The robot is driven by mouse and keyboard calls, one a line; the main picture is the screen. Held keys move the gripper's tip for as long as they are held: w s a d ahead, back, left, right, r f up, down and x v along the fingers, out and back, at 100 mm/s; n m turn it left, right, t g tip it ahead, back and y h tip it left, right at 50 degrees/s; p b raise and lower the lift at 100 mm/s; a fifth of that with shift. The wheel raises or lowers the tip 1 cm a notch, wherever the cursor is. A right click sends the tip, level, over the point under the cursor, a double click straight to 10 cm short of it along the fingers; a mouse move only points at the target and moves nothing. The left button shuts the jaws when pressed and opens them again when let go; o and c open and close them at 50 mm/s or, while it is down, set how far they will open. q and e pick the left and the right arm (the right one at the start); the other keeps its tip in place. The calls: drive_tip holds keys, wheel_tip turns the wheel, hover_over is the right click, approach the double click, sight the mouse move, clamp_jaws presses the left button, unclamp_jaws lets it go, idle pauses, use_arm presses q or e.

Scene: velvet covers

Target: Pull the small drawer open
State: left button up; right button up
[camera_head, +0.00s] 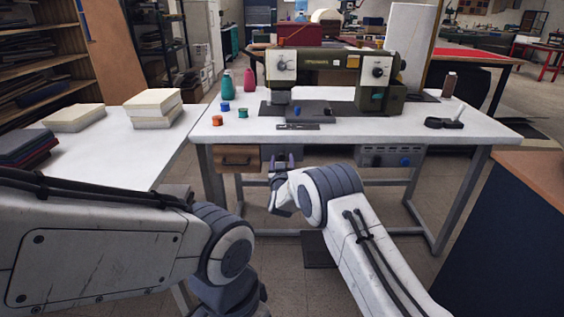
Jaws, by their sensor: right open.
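The small drawer (237,157) has a brown wooden front and hangs under the left part of the white sewing table. A dark pull shows on its front, and the front looks about flush with the table's front edge. My right gripper (283,161) is just right of the drawer in the picture, below the table edge. It is open with nothing seen between its fingers, and looks apart from the drawer. My left arm (110,250) comes in from the left and bends down at the bottom; its gripper is not in view.
A sewing machine (335,78) stands on the table (430,118), with thread spools (243,113) and bottles at its left. A grey control box (390,157) hangs under the table at right. A second white table (115,150) with stacked cloth is at left.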

drive_tip(key=shift+w, duration=0.3)
clamp_jaws()
idle(1.3)
